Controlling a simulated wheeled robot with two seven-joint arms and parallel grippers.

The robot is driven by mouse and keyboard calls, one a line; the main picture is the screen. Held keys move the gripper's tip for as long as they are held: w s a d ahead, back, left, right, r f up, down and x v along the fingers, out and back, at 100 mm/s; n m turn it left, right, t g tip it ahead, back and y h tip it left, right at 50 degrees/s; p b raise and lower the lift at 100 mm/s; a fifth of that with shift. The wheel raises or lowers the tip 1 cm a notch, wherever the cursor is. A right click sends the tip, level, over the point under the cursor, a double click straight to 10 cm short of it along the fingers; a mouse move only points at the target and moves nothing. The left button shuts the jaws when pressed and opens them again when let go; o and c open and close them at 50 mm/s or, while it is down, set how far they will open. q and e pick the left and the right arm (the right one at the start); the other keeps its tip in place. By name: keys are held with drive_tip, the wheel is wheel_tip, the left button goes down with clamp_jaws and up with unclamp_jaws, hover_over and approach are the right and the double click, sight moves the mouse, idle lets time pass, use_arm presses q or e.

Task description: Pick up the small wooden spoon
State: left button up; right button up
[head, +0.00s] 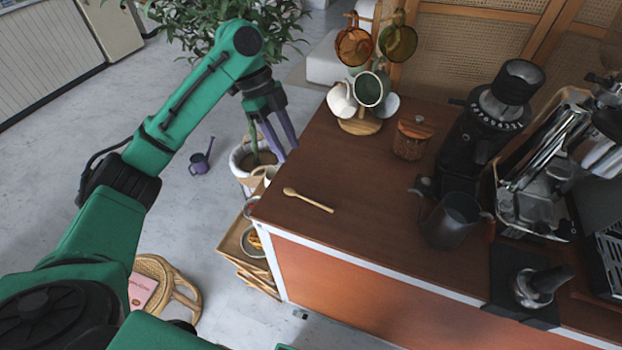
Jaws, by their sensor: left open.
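The small wooden spoon (309,200) lies flat on the brown cart top near its left front corner. Its bowl points left and its handle runs to the right and slightly toward the front. My left gripper (272,160) is open and empty, with purple fingers pointing down. In the picture it is above and to the left of the spoon, by the cart's left edge, and apart from the spoon. My right gripper is not in view.
A mug tree with several cups (359,126) and a lidded jar (412,138) stand behind the spoon. A dark pitcher (452,222) and a black grinder (484,125) stand to the right. The cart top (360,225) around the spoon is clear. A potted plant (225,30) stands behind my arm.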

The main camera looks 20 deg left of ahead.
use_arm(q)
drive_tip(key=p, duration=0.2)
approach(311, 200)
drive_tip(key=shift+s+d+f, duration=0.15)
drive_tip(key=shift+s, duration=0.65)
drive_tip(key=p+x, duration=0.1)
drive_tip(key=x, duration=0.2)
drive_tip(key=w+p+x, duration=0.1)
drive_tip(key=x, duration=0.2)
drive_tip(key=shift+w+f, duration=0.2)
drive_tip(key=shift+f, duration=0.15)
drive_tip(key=shift+s+d+f, duration=0.1)
clamp_jaws()
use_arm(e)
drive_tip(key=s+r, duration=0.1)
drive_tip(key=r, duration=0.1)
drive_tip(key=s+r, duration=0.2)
